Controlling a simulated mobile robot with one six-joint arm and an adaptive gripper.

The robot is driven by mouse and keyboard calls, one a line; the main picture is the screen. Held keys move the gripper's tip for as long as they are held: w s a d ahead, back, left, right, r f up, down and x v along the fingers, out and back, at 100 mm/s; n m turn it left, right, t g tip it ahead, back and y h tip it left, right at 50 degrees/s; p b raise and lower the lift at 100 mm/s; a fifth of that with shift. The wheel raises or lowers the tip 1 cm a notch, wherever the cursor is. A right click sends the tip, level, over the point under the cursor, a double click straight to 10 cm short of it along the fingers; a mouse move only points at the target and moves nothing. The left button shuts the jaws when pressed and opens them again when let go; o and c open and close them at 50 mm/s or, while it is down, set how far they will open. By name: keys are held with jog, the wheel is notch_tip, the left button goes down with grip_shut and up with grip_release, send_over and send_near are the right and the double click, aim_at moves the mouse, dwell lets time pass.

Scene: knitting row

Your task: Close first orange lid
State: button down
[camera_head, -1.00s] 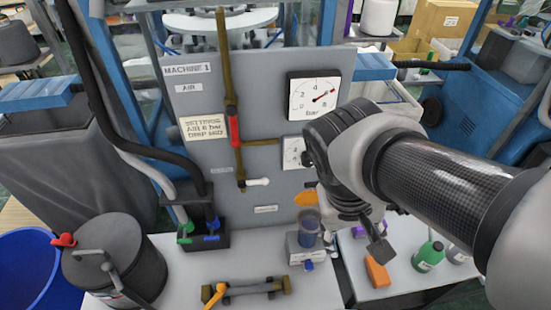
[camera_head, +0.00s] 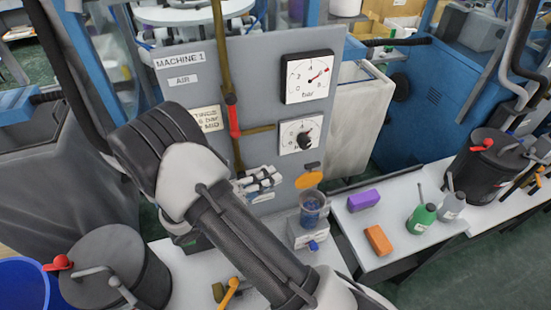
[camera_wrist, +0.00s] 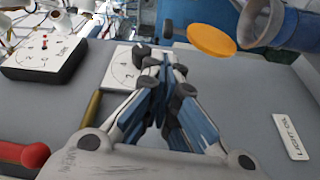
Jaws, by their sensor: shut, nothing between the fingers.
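The orange lid (camera_head: 309,180) is a flat disc standing open above and behind a clear cup with blue contents (camera_head: 311,208), against the grey machine panel. In the wrist view the lid (camera_wrist: 212,40) is at the upper right, beside the rim of the cup (camera_wrist: 290,30). My gripper (camera_head: 277,178) is in front of the panel, left of the lid and apart from it. In the wrist view its fingers (camera_wrist: 163,62) are together with nothing between them. The lid's hinge is not clear.
Two gauges (camera_head: 308,78) and a brown pipe with a red valve handle (camera_head: 233,118) are on the panel. A grey lidded bucket (camera_head: 115,268) stands at the lower left.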

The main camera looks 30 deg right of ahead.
aim_at(309, 176)
jog(key=w+d+b, duration=0.1)
jog(key=d, duration=0.8)
jog(key=shift+w+d+f+t, duration=0.2)
jog(key=shift+w+t, duration=0.15)
jog(key=shift+t, duration=0.05)
jog(key=shift+s+a, duration=0.1)
jog(key=shift+s, duration=0.05)
